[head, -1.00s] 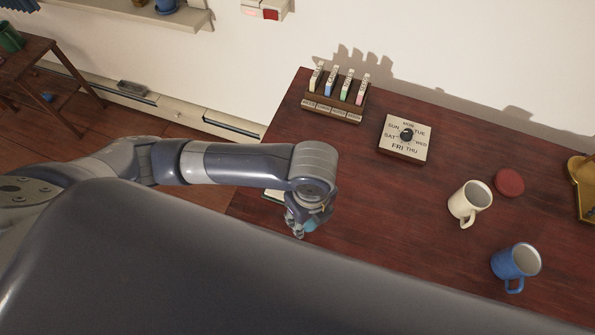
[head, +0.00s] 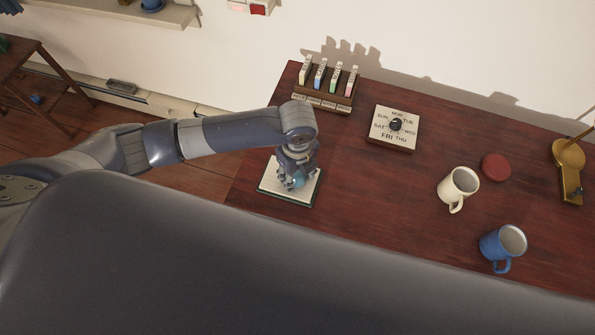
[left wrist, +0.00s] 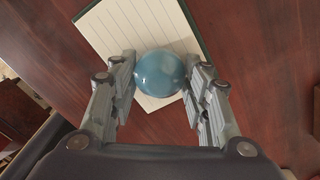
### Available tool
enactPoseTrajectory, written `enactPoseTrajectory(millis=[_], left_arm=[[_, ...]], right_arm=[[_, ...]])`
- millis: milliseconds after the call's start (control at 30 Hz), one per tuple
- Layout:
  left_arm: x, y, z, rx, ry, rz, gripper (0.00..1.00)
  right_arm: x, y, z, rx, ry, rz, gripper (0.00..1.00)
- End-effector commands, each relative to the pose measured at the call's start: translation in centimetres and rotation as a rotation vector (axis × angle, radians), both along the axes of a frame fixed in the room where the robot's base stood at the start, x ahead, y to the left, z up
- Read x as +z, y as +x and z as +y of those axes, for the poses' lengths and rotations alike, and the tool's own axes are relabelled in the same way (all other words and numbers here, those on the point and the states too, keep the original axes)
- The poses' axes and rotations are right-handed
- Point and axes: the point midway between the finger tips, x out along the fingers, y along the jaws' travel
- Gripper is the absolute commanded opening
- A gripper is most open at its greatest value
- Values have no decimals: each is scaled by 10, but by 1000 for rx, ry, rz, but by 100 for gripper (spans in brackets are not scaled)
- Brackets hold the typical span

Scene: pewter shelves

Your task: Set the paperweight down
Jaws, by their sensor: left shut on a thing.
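The paperweight (left wrist: 160,74) is a glossy blue-teal glass ball. In the left wrist view it sits between the two fingers of my left gripper (left wrist: 163,84), which is shut on it. In the head view my left gripper (head: 294,181) is over a lined notepad (head: 272,184) near the table's left edge, and only a bit of the blue ball shows. The notepad also shows behind the ball in the left wrist view (left wrist: 112,32). I cannot tell whether the ball touches the pad. My right gripper is not in view.
The dark red wooden table (head: 360,205) holds a card rack (head: 327,101), a weekday dial (head: 393,143), a cream mug (head: 457,187), a blue mug (head: 502,246), a red disc (head: 496,167) and a brass stand (head: 570,180). The table's middle is clear.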

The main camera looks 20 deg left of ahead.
Motion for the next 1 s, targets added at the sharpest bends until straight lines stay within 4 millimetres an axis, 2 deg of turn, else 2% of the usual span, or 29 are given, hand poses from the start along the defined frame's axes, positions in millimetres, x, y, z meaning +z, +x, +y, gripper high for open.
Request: enactPoseTrajectory(millis=[200,233,300,733,867,1000], left_arm=[[-3,0,0,1,-1,-1,13],[-3,0,0,1,0,0,48],[-3,0,0,1,-1,1,63],[3,0,0,0,-1,-1,63],[22,1,-1,0,-3,-4,63],[53,1,0,-1,-2,-5,63]], right_arm=[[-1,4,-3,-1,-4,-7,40],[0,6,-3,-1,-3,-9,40],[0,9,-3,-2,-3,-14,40],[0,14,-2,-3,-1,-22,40],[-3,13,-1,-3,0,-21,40],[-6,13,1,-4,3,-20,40]])
